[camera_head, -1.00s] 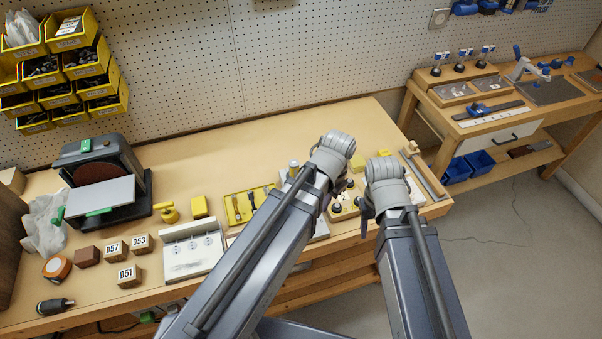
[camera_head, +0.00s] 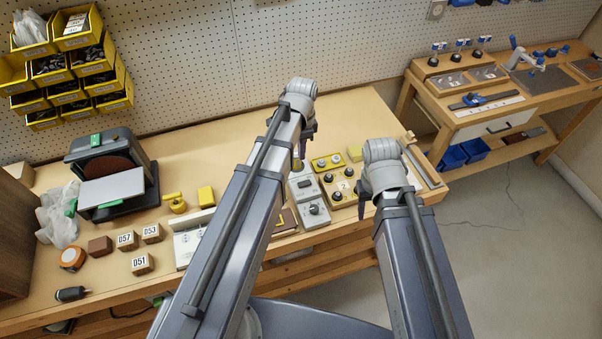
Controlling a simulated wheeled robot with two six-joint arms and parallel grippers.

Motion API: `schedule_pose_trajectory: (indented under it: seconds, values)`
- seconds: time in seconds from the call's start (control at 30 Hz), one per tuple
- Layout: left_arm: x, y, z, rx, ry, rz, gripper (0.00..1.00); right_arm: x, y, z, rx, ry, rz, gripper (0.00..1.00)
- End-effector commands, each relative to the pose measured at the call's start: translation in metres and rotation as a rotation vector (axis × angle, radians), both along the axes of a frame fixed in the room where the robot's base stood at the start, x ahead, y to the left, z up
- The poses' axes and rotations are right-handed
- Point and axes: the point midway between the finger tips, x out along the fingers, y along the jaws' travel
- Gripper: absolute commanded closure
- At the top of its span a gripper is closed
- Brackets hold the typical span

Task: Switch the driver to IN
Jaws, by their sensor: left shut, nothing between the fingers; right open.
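A light grey box (camera_head: 301,187) with dark knobs or switches on its top stands on the bench, just right of my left forearm. It may be the driver; its lettering is too small to read and I cannot tell its setting. My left gripper (camera_head: 309,132) is above the bench behind this box, shut and empty, its fingertips mostly hidden by my wrist. My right gripper (camera_head: 364,204) is open and empty, in front of the yellow and wooden knob boards, largely hidden behind my own wrist.
A wooden board (camera_head: 345,201) with black knobs and a yellow plate (camera_head: 319,161) stand right of the grey box. A grey sander (camera_head: 112,172), numbered wooden blocks (camera_head: 141,264) and a white panel (camera_head: 188,243) are on the left. The bench's back strip is clear.

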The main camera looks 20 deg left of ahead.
Motion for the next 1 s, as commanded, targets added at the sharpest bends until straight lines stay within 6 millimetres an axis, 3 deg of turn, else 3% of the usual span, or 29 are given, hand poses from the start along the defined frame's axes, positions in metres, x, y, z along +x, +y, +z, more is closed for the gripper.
schedule_pose_trajectory:
  seconds: [0.37,1.0]
  values:
    - [0.0,0.0,-0.027,0.0,0.0,0.001,1.0,0.0,0.0,-0.027,0.0,0.0,-0.001,0.5]
    - [-0.001,0.001,-0.115,0.0,0.0,0.001,1.0,0.0,0.0,-0.115,0.0,0.0,-0.003,0.5]
